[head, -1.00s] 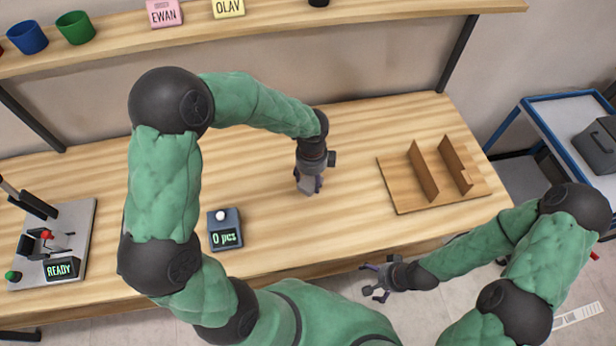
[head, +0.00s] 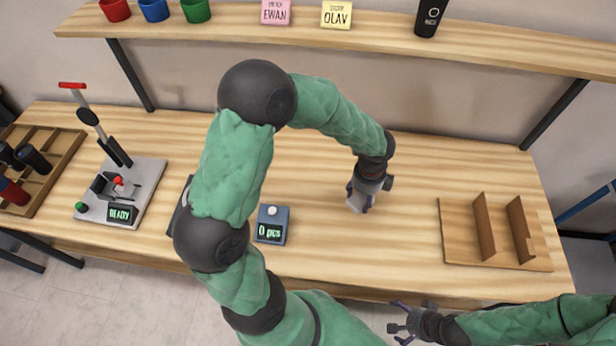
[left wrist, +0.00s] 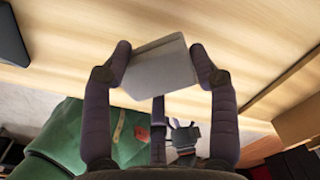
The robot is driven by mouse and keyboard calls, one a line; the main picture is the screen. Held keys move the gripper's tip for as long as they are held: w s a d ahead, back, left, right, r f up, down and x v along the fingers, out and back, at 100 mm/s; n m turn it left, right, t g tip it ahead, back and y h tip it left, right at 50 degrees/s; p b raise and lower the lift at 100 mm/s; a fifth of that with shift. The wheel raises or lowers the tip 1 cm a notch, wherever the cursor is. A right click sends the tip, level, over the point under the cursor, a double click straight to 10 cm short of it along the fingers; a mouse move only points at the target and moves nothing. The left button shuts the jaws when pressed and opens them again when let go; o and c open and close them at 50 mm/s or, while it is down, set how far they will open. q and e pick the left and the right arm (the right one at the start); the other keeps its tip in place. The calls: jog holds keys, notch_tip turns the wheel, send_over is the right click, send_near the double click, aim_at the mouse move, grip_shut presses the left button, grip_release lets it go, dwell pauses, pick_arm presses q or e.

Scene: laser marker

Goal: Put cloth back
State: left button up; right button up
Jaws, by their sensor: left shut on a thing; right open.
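My left gripper (head: 360,198) is over the middle of the wooden table, between the counter display and the wooden holder. In the left wrist view its two dark fingers are shut on a grey, flat, folded piece (left wrist: 160,66), which looks like the cloth. The cloth spans the gap between the fingertips, with the table top behind it. In the head view the cloth is mostly hidden by the gripper. My right gripper (head: 403,322) is open and empty, low at the table's front edge.
A counter display (head: 271,224) reading "0 pcs" stands left of the left gripper. A wooden holder with dividers (head: 460,235) is at the right. A shelf (head: 380,35) with cups runs along the back.

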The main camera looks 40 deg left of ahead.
pick_arm(q)
jog(key=s+a+r+n+p, duration=0.25)
jog(key=s+a, duration=0.25)
jog(key=a, duration=0.3)
jog(key=s+a+r+n+p, duration=0.25)
jog(key=s+a, duration=0.25)
jog(key=a, duration=0.3)
jog(key=b, duration=0.4)
send_over(294, 170)
jog(key=f, duration=0.9)
jog(key=shift+s+d, duration=0.2)
jog(key=shift+d, duration=0.15)
jog(key=shift+w+a+f, duration=0.15)
jog(key=shift+f, duration=0.2)
jog(key=shift+w+a+f+b, duration=0.1)
jog(key=shift+f+b, duration=0.3)
jog(key=shift+f, duration=0.45)
jog(key=shift+w+a+f+b, duration=0.1)
jog(key=shift+f+b, duration=0.3)
jog(key=shift+f, duration=0.45)
